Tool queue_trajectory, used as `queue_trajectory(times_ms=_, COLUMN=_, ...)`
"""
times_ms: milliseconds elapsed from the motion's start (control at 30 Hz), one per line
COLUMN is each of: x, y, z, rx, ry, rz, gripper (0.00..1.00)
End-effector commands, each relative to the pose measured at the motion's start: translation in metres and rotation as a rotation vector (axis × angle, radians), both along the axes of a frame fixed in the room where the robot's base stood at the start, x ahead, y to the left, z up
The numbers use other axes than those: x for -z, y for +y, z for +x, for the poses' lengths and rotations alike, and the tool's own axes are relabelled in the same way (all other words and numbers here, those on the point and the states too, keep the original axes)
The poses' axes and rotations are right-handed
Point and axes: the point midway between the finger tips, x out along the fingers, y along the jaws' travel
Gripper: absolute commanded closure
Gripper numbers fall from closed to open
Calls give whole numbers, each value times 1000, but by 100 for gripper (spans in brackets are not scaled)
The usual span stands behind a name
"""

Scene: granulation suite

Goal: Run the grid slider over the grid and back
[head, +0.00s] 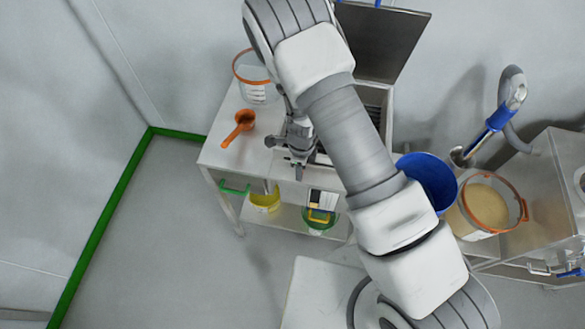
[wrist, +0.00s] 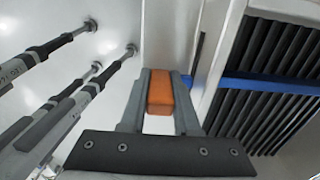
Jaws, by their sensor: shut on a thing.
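The grid (wrist: 275,60), a set of dark parallel slats in a metal frame, fills the right of the wrist view. A blue bar (wrist: 270,86) of the grid slider lies across the slats. In line with it, an orange block (wrist: 160,92), seemingly the slider's handle, sits between my fingers. My gripper (wrist: 160,78) is shut on this orange block, beside the grid's frame. In the head view my gripper (head: 298,160) is at the front of the steel table, and my arm hides most of the grid (head: 375,97) and the slider.
An orange scoop (head: 240,126) and a clear orange-rimmed bucket (head: 253,78) stand left on the table (head: 225,160). A raised dark lid (head: 385,38) is behind the grid. A blue bucket (head: 428,178) and a powder-filled bucket (head: 485,207) stand right. Yellow (head: 266,202) and green (head: 318,222) buckets are below.

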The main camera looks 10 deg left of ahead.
Motion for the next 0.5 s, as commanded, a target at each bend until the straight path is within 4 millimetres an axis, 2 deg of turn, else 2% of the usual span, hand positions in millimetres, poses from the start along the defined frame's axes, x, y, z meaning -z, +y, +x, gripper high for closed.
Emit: queue_trajectory(times_ms=500, x=0, y=-43, z=3, rx=3, ry=-7, rz=0, gripper=100)
